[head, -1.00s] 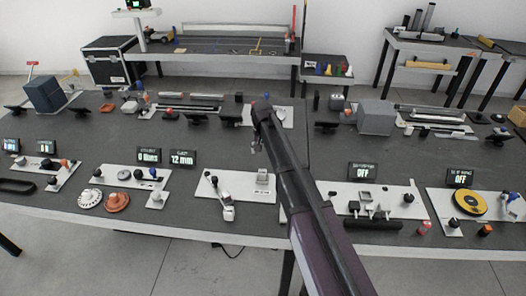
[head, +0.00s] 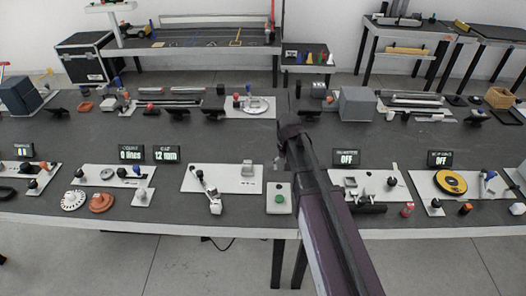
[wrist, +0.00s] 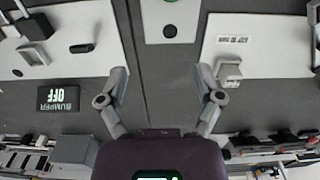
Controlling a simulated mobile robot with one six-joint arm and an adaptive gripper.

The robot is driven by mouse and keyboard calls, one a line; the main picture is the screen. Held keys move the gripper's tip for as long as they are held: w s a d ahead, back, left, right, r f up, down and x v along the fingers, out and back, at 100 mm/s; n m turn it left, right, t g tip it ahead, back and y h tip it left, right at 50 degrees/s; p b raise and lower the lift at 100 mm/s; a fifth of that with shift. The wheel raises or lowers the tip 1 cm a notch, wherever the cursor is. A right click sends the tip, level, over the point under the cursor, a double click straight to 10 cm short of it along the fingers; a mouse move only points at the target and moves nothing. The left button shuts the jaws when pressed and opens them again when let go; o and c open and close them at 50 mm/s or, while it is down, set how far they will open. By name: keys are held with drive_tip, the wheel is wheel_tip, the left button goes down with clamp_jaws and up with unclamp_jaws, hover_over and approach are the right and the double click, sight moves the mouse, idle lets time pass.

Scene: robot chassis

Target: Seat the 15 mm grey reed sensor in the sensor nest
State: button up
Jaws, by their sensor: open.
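My gripper (wrist: 161,76) is open and empty in the wrist view, its two grey fingers apart above dark tabletop. In the head view my gripper (head: 281,158) is small and partly hidden by my arm. A grey block-shaped holder (wrist: 229,72) stands on a white plate to the right of the fingers in the wrist view. In the head view that holder (head: 248,168) is left of my gripper. I cannot tell whether it is the sensor nest. I cannot pick out the grey reed sensor for certain among the small parts.
A small plate with a green button (head: 279,198) lies below my gripper. A lever clamp (head: 212,196) stands at the front of the white plate (head: 225,181). A plate of small dark and grey parts (head: 370,186) and an OFF display (head: 345,158) are right of my arm.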

drive_tip(key=s+d, duration=0.8)
drive_tip(key=s, duration=0.5)
drive_tip(key=shift+d, duration=0.35)
idle(0.4)
